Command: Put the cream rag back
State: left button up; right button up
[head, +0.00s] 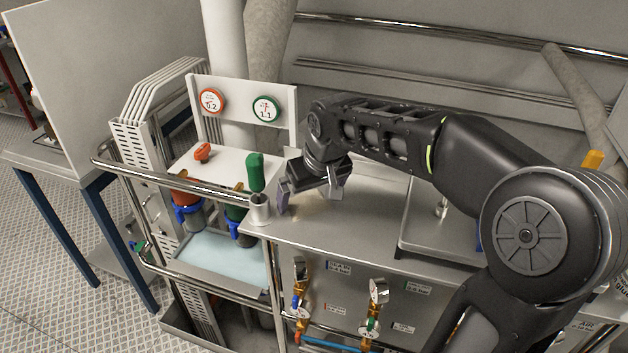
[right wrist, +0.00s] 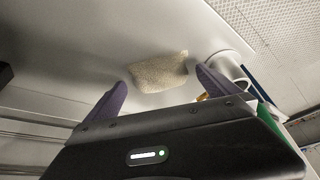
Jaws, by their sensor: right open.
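The cream rag (right wrist: 160,72) shows in the right wrist view, lying on a smooth grey surface ahead of my fingers. I cannot make it out in the head view, where my gripper covers part of the bench top. My right gripper (head: 311,194) is open above the steel bench top (head: 345,225), near its left end. In the right wrist view the two purple-grey fingers of the right gripper (right wrist: 163,94) stand apart, with the rag seen between and beyond them. Nothing is held. My left gripper is not in view.
A small metal cup (head: 260,209) stands at the bench's left corner, close to my right gripper. A green handle (head: 255,172) rises behind it. A chrome rail (head: 180,187) runs along the left. Gauges and valves (head: 375,305) line the bench front.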

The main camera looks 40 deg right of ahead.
jog(key=v, duration=1.2)
jog(key=shift+b, duration=0.45)
jog(key=shift+f, duration=0.1)
